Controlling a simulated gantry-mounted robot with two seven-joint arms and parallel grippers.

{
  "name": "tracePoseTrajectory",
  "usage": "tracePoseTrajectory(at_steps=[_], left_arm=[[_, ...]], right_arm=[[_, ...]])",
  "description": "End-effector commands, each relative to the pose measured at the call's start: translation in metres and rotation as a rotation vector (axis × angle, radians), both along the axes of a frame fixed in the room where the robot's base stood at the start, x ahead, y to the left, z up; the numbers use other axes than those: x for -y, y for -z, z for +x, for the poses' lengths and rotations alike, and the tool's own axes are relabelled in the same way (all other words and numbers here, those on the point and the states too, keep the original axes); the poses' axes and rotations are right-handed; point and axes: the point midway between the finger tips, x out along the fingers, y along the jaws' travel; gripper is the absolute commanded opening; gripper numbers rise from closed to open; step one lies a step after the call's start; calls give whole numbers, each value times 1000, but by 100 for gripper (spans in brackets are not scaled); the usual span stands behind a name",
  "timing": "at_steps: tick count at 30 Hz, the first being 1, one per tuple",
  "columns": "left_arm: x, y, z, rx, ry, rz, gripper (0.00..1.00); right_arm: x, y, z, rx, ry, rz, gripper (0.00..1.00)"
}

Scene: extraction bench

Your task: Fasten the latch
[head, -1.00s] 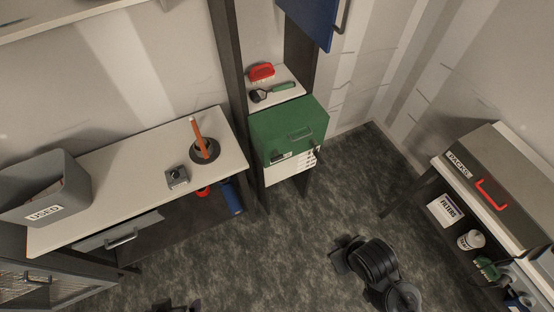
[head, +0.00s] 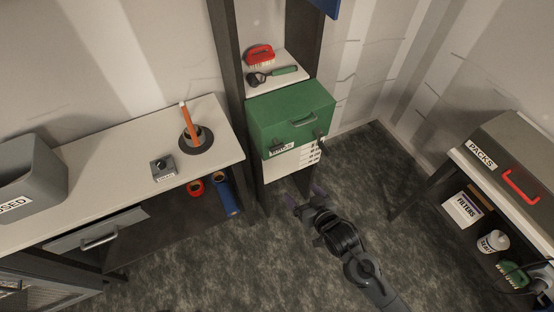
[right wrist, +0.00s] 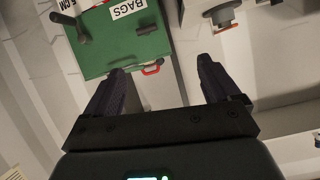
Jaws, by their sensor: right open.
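A green box (head: 290,112) with a grey handle on top stands in the narrow shelf unit. A small dark fitting (head: 319,137) is at its front right; I cannot tell whether it is fastened. My right gripper (head: 305,198) is open and empty, in front of and below the box, apart from it. In the right wrist view, the green face (right wrist: 130,45) with its BAGS label lies beyond the two open fingers (right wrist: 161,70). A dark lever (right wrist: 70,25) crosses its left side, and a small red loop (right wrist: 152,68) shows at its lower edge. My left gripper is out of view.
A red brush (head: 260,54) and a green-handled tool (head: 272,75) lie on the shelf above the box. A bench (head: 90,185) with a pencil holder is at left. A PACKS case (head: 515,150) stands on the right bench. The floor between is clear.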

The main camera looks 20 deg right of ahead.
Motion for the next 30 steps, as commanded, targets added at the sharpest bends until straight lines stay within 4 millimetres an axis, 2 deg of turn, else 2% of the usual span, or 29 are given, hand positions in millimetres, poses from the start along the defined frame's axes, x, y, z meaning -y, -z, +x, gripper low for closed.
tracePoseTrajectory(at_steps=[1,9,15,21,25,30], left_arm=[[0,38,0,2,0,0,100],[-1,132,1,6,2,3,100],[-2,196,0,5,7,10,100],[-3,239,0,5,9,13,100],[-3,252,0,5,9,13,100],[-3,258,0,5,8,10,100]], right_arm=[[1,31,16,45,-3,-1,89],[10,87,83,229,-18,-21,89],[18,115,124,305,-21,-56,89],[21,112,150,379,-24,-76,89],[22,106,158,412,-23,-80,89],[22,101,167,429,-22,-80,89]])
